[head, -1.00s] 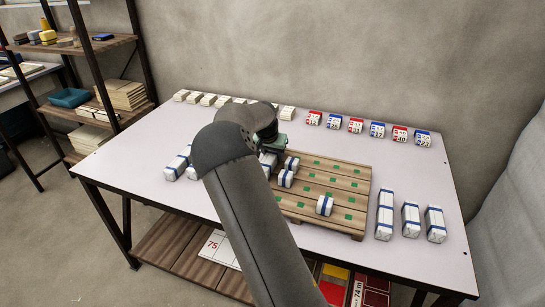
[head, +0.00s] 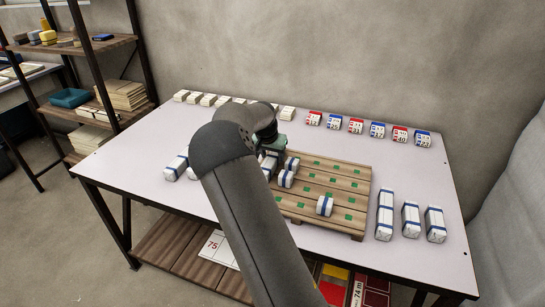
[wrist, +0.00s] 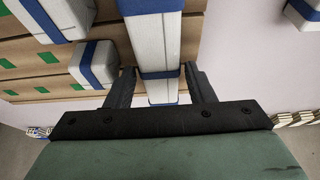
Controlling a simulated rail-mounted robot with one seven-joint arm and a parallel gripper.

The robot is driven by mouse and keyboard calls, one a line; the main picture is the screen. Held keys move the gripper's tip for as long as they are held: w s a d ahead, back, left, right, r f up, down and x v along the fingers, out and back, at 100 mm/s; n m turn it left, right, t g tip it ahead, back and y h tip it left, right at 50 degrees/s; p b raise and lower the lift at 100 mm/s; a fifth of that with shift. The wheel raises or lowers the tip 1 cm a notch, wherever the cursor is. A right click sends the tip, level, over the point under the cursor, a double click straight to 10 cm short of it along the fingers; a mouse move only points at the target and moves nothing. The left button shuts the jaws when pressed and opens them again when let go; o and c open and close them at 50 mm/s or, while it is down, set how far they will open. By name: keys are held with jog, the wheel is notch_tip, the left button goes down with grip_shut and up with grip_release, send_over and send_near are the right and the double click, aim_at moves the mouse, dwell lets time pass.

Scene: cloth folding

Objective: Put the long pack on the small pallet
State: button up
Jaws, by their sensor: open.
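The long pack (wrist: 156,45), white with blue bands, lies at the edge of the wooden pallet (wrist: 110,55), which has green marks. In the head view the pallet (head: 335,178) stands mid-table. My gripper (wrist: 158,86) is open, with one finger on each side of the long pack's end; I cannot tell whether they touch it. In the head view my gripper (head: 270,150) is over the pallet's left end, and my arm hides part of the pallet and the pack.
Smaller packs (head: 286,178) (head: 324,205) sit on the pallet. Another long pack (head: 385,214) and two shorter ones stand right of it. More packs (head: 176,165) lie left of my arm. Numbered red and blue blocks (head: 356,125) line the table's back.

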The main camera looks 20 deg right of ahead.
jog(key=v, duration=1.1)
jog(key=s+a+f+n+g+y, duration=0.1)
jog(key=s+a+n, duration=0.2)
jog(key=s, duration=1)
jog(key=s+a+f+n+g+y, duration=0.1)
jog(key=s+a+f+n, duration=0.1)
jog(key=s+a, duration=0.5)
jog(key=s+a+f+n+g+y, duration=0.1)
jog(key=s+a+n, duration=0.3)
jog(key=s, duration=1.5)
jog(key=shift+s+a+f, duration=0.2)
jog(key=shift+a+f, duration=0.05)
jog(key=shift+a, duration=0.7)
